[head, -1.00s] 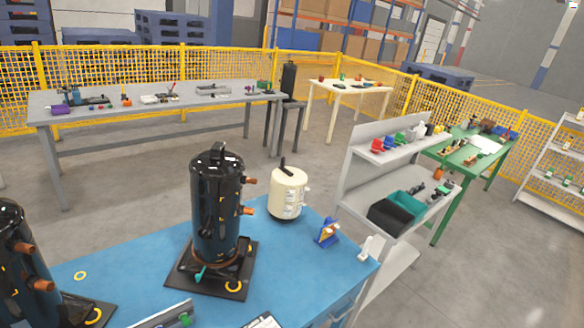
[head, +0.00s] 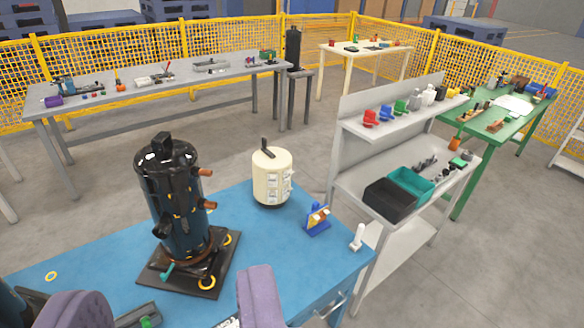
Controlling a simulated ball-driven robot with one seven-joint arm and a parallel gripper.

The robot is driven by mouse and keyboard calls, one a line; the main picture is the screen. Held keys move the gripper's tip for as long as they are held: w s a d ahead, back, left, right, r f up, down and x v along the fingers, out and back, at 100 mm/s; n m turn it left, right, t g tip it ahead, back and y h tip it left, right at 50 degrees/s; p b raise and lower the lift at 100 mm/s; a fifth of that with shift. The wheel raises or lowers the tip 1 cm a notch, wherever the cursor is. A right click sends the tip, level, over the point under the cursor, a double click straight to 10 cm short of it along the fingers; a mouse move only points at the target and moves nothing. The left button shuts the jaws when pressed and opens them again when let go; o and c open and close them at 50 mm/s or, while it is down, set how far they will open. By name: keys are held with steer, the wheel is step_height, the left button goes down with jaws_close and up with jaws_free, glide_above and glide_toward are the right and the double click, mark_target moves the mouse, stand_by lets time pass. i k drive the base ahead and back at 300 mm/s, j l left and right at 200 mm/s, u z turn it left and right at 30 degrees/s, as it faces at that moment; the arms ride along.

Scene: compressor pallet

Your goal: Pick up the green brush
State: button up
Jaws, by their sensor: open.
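My gripper (head: 167,305) shows as two purple-grey fingers at the bottom edge. They are wide apart, with nothing held between them. I cannot pick out the green brush for certain. A small green item (head: 145,321) lies on a grey tool or tray at the bottom, between the fingers in the picture and partly cut off. A teal-green piece (head: 168,271) sits at the foot of the black compressor (head: 170,205). Another small green thing (head: 459,162) lies on the grey shelf unit, too small to name.
The blue table (head: 255,235) carries the compressor, a cream canister (head: 271,178), a blue holder (head: 317,221) and a white item (head: 357,238). The shelf unit (head: 345,178) holds black (head: 390,200) and teal bins (head: 412,186). A green table (head: 490,150) stands behind. Yellow fencing closes the back.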

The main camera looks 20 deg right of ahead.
mark_target(458, 136)
steer(key=i+l+z, duration=0.2)
steer(key=l, duration=0.3)
steer(key=i+l+z, duration=0.15)
steer(key=i+l, duration=0.15)
steer(key=l, duration=0.2)
steer(key=i+l+z, duration=0.2)
steer(key=i+l, duration=0.75)
steer(key=l, duration=0.2)
steer(key=i+l+z, duration=0.1)
steer(key=i+l, duration=0.45)
steer(key=l, duration=0.3)
steer(key=i+l, duration=0.65)
steer(key=k+l+z, duration=0.05)
steer(key=l, duration=0.1)
